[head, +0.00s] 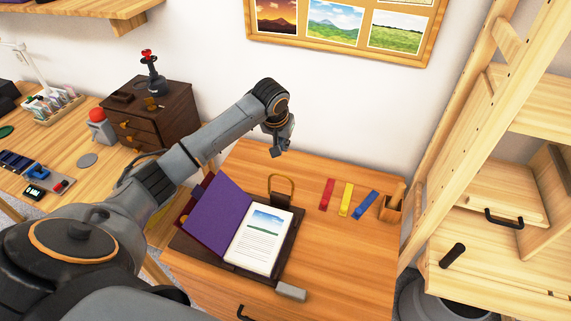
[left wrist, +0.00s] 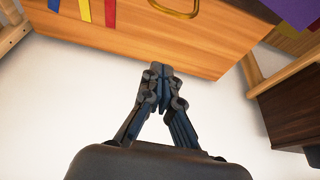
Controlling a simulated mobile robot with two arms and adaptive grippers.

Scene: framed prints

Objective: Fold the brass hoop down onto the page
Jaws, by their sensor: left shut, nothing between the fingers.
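The brass hoop (head: 281,184) stands upright at the back edge of the dark book stand, behind the open book. In the left wrist view part of the hoop (left wrist: 176,12) shows at the top edge. The page (head: 262,240) carries a landscape picture and lines of text, and lies open on the right side of the book. The purple cover (head: 221,217) is tilted up at its left. My left gripper (head: 278,152) is above the table's back edge, behind and above the hoop, apart from it. Its fingers (left wrist: 160,72) are shut and empty. My right gripper is not in view.
Red (head: 327,194), yellow (head: 346,199) and blue (head: 366,204) strips lie right of the hoop, beside a wooden holder (head: 393,206). A grey block (head: 291,291) sits at the stand's front corner. The table's right front is clear. A wooden shelf unit (head: 500,200) stands right.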

